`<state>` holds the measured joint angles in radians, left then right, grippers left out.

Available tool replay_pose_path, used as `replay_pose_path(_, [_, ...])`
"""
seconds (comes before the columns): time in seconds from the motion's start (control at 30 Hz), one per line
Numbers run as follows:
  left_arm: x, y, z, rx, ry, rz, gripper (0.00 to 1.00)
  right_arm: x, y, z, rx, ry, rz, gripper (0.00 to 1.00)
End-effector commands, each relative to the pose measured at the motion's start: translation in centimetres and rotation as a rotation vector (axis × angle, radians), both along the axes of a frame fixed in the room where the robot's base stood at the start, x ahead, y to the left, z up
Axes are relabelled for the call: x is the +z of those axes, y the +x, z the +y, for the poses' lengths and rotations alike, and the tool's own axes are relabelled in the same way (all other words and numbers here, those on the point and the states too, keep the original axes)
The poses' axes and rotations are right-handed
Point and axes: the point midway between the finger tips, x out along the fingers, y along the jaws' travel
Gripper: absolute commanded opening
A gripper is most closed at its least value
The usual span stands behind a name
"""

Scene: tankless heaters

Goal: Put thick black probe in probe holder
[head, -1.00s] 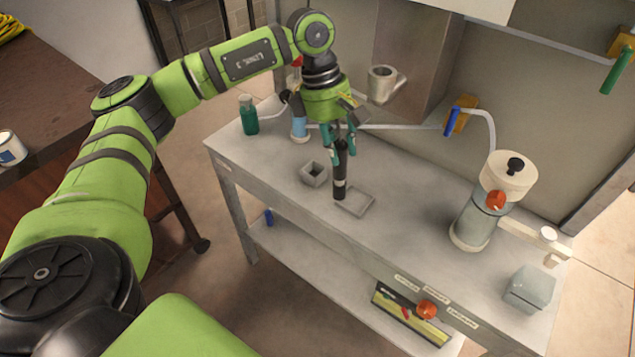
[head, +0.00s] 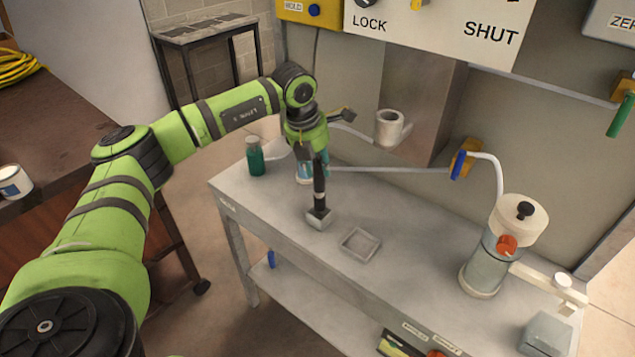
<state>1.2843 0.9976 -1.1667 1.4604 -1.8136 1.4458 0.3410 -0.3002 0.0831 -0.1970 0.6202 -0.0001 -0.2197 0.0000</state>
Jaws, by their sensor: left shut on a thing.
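My left gripper (head: 320,166) is shut on the thick black probe (head: 319,191) and holds it upright over the grey workbench. The probe's lower end meets the mouth of a small square grey block (head: 319,222), which looks like the probe holder. I cannot tell how deep the tip sits in it. The gripper is straight above this block, its fingers partly hidden from this side. My right gripper is not in view.
A shallow empty grey tray (head: 360,245) lies right of the block. A green bottle (head: 255,157) stands at the bench's left end, a clear canister with red knob (head: 484,262) at the right. A pipe (head: 390,169) runs along the back.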

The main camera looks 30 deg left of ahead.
Motion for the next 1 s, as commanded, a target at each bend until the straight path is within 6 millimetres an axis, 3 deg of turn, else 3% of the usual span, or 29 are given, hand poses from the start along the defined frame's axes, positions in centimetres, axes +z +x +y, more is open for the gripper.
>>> replay_pose_path(0.33, [-4.0, 0.0, 0.0, -0.001, -0.001, 0.001, 0.0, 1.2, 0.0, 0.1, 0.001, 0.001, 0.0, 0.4])
replay_pose_path(0.73, [-4.8, 0.0, 0.0, -0.002, -0.001, -0.002, 0.0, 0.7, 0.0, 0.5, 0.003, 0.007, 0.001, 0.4])
replay_pose_path(0.77, [-4.7, 0.0, 0.0, -0.002, -0.001, -0.001, 0.39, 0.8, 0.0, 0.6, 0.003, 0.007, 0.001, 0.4])
replay_pose_path(0.8, [-4.7, 0.0, 0.0, -0.002, -0.001, -0.001, 0.55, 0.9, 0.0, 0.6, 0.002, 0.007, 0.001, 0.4])
replay_pose_path(1.0, [-4.7, 0.0, 0.0, -0.002, 0.0, 0.0, 0.55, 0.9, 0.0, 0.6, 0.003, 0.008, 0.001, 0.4])
